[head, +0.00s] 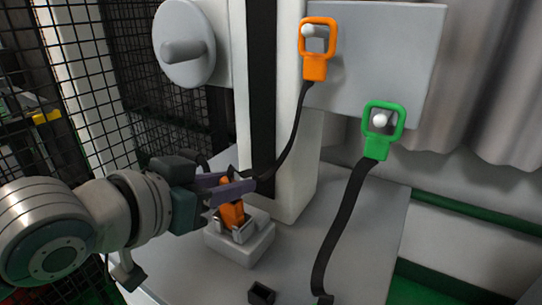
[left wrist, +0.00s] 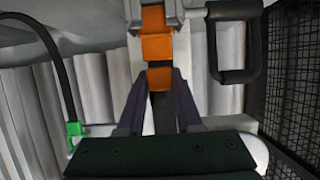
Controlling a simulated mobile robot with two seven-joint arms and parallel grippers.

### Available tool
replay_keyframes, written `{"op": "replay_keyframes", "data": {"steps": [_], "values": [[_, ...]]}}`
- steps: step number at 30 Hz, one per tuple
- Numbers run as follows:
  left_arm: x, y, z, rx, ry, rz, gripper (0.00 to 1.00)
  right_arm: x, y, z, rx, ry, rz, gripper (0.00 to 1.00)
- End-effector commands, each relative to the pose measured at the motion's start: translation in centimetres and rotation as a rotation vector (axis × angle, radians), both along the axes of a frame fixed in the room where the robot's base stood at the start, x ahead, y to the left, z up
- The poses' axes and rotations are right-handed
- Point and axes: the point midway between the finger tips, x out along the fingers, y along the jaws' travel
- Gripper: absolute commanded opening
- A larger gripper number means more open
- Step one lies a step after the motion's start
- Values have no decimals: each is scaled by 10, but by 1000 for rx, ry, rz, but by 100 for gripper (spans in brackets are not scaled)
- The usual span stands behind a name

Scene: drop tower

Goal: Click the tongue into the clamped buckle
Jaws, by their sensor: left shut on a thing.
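An orange piece (head: 232,213) stands upright, its lower end between the grey jaws of a white clamp block (head: 238,247). An orange frame-shaped piece (head: 314,72) and a green one (head: 376,147) hang on pegs, each with a black strap. My right gripper is not in view.
A grey panel (head: 410,50) carries the pegs, beside the white tower column (head: 291,180). The orange piece's strap passes behind my left gripper. The green piece's strap (head: 337,230) reaches the table. A small black box (head: 261,293) lies in front. Mesh fencing (head: 110,60) stands left.

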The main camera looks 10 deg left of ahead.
Motion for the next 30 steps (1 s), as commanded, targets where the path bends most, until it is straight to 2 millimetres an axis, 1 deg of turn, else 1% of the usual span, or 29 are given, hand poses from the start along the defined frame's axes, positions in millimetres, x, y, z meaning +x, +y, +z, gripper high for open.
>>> {"op": "replay_keyframes", "data": {"steps": [20, 21, 30], "values": [[0, 0, -5, 0, 1, 0, 3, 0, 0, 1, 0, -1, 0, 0], [0, 0, -5, 0, 1, 0, 36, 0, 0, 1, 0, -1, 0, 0], [0, 0, -5, 0, 1, 0, 69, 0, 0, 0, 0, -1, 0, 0]]}}
